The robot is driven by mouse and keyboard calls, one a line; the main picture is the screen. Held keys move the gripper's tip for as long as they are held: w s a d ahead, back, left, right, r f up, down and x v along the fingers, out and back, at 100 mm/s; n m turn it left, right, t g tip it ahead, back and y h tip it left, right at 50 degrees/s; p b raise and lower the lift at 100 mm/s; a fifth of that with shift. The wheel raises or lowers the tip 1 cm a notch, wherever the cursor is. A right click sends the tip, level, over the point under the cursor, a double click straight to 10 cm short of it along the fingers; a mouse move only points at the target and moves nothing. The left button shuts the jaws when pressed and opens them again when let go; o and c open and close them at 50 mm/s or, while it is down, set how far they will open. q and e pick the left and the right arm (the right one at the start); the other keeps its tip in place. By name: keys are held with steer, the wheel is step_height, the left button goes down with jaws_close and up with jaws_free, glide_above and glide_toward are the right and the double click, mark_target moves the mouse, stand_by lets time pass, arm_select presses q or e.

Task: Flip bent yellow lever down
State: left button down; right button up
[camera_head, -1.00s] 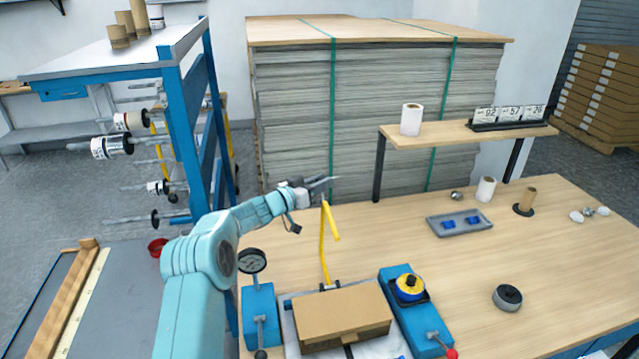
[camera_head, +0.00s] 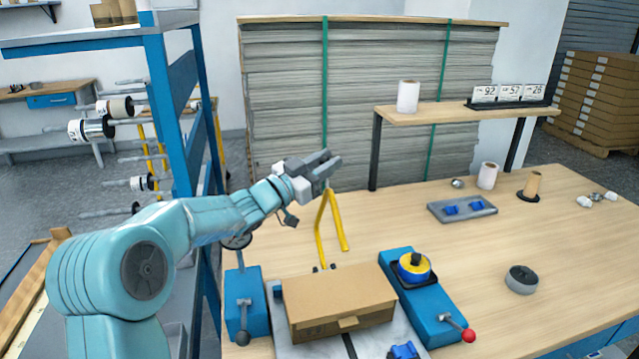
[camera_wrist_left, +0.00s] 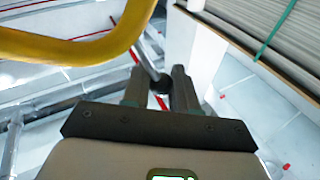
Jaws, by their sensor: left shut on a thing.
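The bent yellow lever (camera_head: 333,215) stands raised behind a cardboard box (camera_head: 340,300), its bend at the top and two legs running down. My left gripper (camera_head: 326,168) is at the lever's top end. In the left wrist view, the yellow lever (camera_wrist_left: 70,47) crosses the upper left. There my left gripper (camera_wrist_left: 160,88) is shut on a slim grey bar by the lever's end, seemingly its handle; the exact contact is partly hidden by the fingers. The lever's foot is hidden behind the box. My right gripper is not in view.
Blue blocks flank the box: one with a black-knobbed lever (camera_head: 245,310), one with a yellow-blue dial (camera_head: 414,267) and red knob (camera_head: 468,336). A grey tray (camera_head: 462,210) and black roll (camera_head: 521,280) lie right. A blue rack (camera_head: 172,100) stands left. The right-hand tabletop is mostly clear.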

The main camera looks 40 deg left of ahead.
mark_target(332, 196)
arm_select(q)
steer(key=s+d+b, duration=0.1)
steer(key=s+d+m+b, duration=0.1)
steer(key=b, duration=0.1)
steer(key=s+d+m+b, duration=0.1)
steer(key=b, duration=0.1)
steer(key=shift+d+f+t+h, duration=0.3)
steer(key=shift+d+f+h, duration=0.05)
steer(key=shift+h, duration=0.05)
steer(key=shift+s+d+r+m+b, duration=0.15)
steer(key=shift+s+d+m+b, duration=0.15)
steer(key=shift+s+d+b, duration=0.2)
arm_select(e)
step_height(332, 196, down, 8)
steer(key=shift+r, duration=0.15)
arm_select(q)
steer(key=c, duration=0.9)
jaws_free()
steer(key=shift+a, duration=0.1)
steer(key=shift+c, duration=0.2)
steer(key=b+v, duration=0.2)
steer(key=v, duration=1.4)
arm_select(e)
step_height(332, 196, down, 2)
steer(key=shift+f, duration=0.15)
arm_select(q)
steer(key=shift+a, duration=0.1)
